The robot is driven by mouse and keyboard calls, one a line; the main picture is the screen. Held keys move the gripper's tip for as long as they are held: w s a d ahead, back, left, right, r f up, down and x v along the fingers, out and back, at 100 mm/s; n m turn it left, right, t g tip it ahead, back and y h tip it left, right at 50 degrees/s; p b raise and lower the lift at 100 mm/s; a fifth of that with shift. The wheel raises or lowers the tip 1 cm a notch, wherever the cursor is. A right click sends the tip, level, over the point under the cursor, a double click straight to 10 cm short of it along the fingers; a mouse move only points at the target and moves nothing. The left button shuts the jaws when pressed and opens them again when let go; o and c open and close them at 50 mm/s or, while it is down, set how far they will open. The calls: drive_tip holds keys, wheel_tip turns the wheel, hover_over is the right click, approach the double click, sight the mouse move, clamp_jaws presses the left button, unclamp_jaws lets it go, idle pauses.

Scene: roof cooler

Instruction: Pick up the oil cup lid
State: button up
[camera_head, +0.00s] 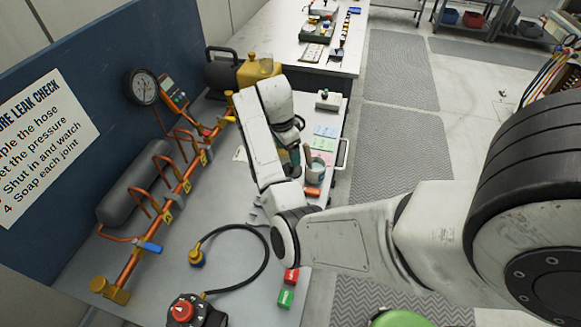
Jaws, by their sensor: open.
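I cannot pick out the oil cup lid for certain. A yellow fitting (254,72) with a paler top stands at the far end of the bench, beside a dark cylinder with a handle (222,70). My white arm reaches from the right over the bench, and its wrist is just in front of the yellow fitting, covering part of its near side. My gripper (298,124) shows only as a dark part at the right of the wrist. It is open, its fingertips are mostly hidden, and I see nothing held in it.
Copper pipework (170,205) with a gauge (142,87) runs along the bench's left. A cup with a brush (315,172) and coloured cards (322,144) lie right of my forearm. A black hose (265,250) and a red-knobbed device (183,310) are in front.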

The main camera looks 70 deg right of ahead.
sight(290, 165)
drive_tip(key=shift+s+d+f+p, duration=0.1)
drive_tip(key=shift+s+f+p, duration=0.1)
drive_tip(key=shift+f, duration=0.9)
drive_tip(key=shift+s+d+f+p, duration=0.1)
drive_tip(key=shift+f+p, duration=0.05)
drive_tip(key=shift+f, duration=1)
drive_tip(key=shift+s+f+p, duration=0.15)
drive_tip(key=shift+f+p, duration=0.05)
drive_tip(key=shift+f, duration=0.9)
drive_tip(key=shift+c, duration=0.3)
drive_tip(key=c, duration=0.7)
drive_tip(key=shift+o, duration=0.2)
drive_tip(key=shift+w+a+r, duration=0.1)
drive_tip(key=shift+r, duration=0.05)
